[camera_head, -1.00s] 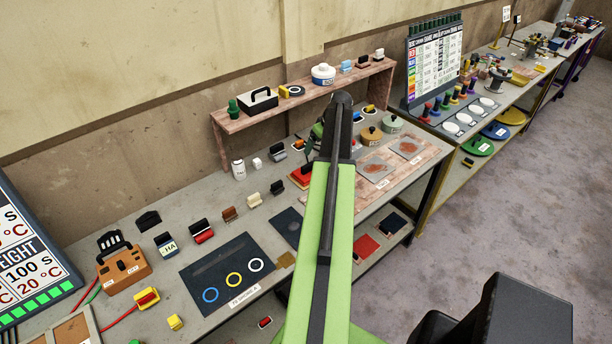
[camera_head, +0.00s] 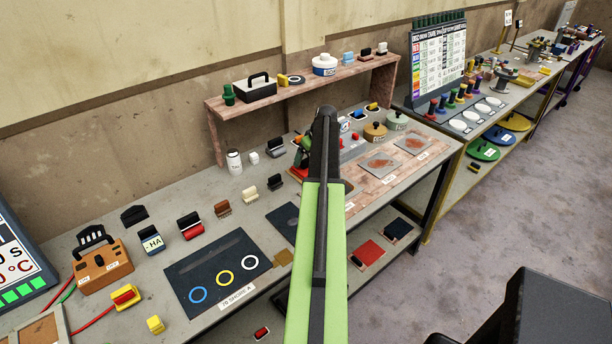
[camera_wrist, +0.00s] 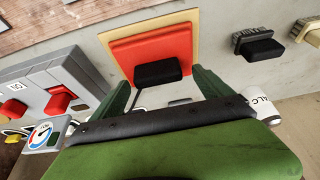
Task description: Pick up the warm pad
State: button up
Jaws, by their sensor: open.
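A red pad with a black block handle (camera_wrist: 158,72) lies on a tan base (camera_wrist: 192,19) in the wrist view. It looks like the warm pad, though no label on it is readable. In the head view only a bit of the red pad (camera_head: 297,172) shows, the rest hidden behind my arm. My gripper (camera_wrist: 162,84) is open and empty. Its two green fingers are at either side of the near end of the black handle, apart from it in the picture. Whether the fingertips are at the handle's height I cannot tell.
A grey box with red switches (camera_wrist: 62,88) and a round gauge (camera_wrist: 40,134) are left of the gripper in the wrist view. A white labelled bottle (camera_wrist: 263,101) is close on the right. A raised shelf (camera_head: 300,92) runs behind.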

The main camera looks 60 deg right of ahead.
jog(key=shift+x, duration=0.85)
jog(key=shift+s+r, duration=0.1)
jog(key=shift+r, duration=0.1)
grip_shut()
